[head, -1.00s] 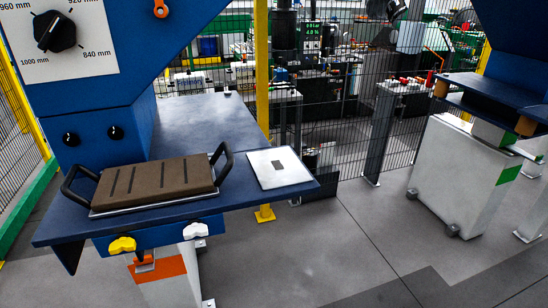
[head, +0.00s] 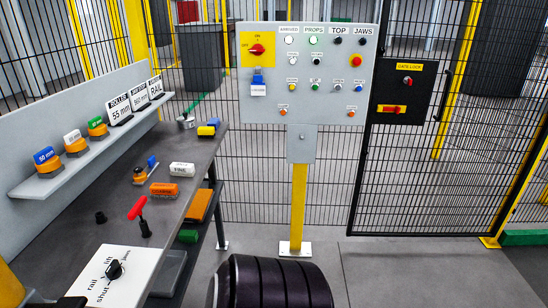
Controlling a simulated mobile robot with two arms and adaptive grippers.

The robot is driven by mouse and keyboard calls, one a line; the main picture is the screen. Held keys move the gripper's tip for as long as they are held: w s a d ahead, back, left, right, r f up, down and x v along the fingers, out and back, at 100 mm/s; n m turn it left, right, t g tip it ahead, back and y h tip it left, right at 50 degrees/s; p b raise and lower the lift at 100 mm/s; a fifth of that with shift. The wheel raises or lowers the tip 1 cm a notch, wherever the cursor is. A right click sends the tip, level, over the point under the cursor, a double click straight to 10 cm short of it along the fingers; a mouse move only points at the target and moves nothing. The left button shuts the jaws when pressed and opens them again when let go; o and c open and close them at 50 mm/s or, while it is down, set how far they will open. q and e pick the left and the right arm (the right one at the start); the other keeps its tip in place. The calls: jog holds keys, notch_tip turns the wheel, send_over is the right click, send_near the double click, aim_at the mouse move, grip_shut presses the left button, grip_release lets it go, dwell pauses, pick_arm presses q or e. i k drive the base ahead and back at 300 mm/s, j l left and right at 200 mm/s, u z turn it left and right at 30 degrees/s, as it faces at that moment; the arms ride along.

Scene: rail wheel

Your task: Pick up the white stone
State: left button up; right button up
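The white stone (head: 182,169) is a small white block with dark lettering that seems to read FINE. It lies on the dark grey workbench (head: 115,205) at the left of the head view, toward the bench's right edge. An orange block (head: 164,189) with lettering lies just in front of it, with a small gap. Neither of my grippers shows in the head view.
A red-handled tool (head: 139,212), an orange-and-blue item (head: 145,172) and a blue-and-yellow item (head: 208,128) are on the bench. A shelf (head: 60,178) with labelled blocks runs behind. A control panel (head: 310,75) and mesh fence stand beyond.

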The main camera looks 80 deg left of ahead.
aim_at(182, 170)
jog(key=u, duration=3.35)
jog(key=i+l+u, duration=0.2)
jog(key=i+l, duration=0.2)
jog(key=i, duration=0.1)
